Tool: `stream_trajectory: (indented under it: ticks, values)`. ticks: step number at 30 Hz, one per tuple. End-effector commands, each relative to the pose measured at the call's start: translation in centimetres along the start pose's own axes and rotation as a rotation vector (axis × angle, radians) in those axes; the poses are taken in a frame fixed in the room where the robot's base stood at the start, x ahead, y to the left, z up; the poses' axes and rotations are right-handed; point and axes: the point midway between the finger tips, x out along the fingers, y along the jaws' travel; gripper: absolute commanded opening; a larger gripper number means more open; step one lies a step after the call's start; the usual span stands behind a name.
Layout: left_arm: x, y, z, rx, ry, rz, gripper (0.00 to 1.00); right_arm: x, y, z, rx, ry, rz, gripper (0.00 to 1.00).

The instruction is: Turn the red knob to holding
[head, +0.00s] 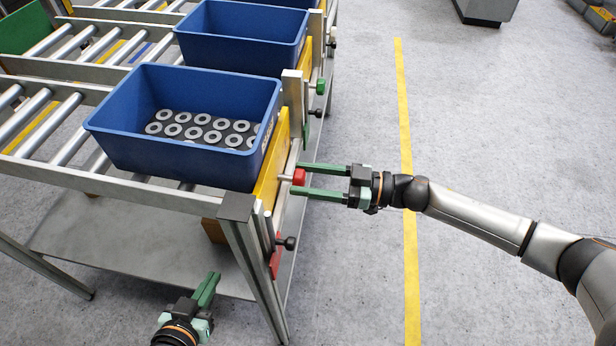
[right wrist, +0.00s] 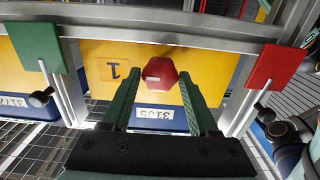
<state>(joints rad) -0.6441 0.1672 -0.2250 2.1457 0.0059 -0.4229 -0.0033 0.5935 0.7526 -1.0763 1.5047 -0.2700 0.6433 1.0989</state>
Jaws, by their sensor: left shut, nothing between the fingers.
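The red knob (head: 299,177) sits on the side rail of the roller rack, beside a yellow panel. My left gripper (head: 213,278) is shut and empty, low at the front of the rack, away from the knob.
A blue crate (head: 115,128) with several metal rings stands on the rollers, and another blue crate (head: 240,55) is behind it. A green knob (head: 320,86) is further along the rail. A red plate (head: 276,256) is on the front post.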

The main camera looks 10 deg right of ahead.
Motion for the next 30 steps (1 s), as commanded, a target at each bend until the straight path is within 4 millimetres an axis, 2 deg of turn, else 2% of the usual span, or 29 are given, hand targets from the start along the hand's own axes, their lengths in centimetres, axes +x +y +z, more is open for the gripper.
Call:
stream_trajectory:
  ticks: [2,15,30]
  values:
    - [-0.02,0.09,0.09,-0.001,-0.002,0.002,0.00,-0.03,0.00,0.02,0.000,0.000,0.000,0.50]
    - [-0.03,0.20,0.22,-0.002,-0.006,0.004,0.00,-0.04,-0.02,0.03,0.000,0.000,0.000,0.01]
    - [-0.04,0.17,0.28,-0.001,-0.008,0.004,0.00,-0.05,-0.03,0.05,-0.001,-0.001,-0.001,0.00]
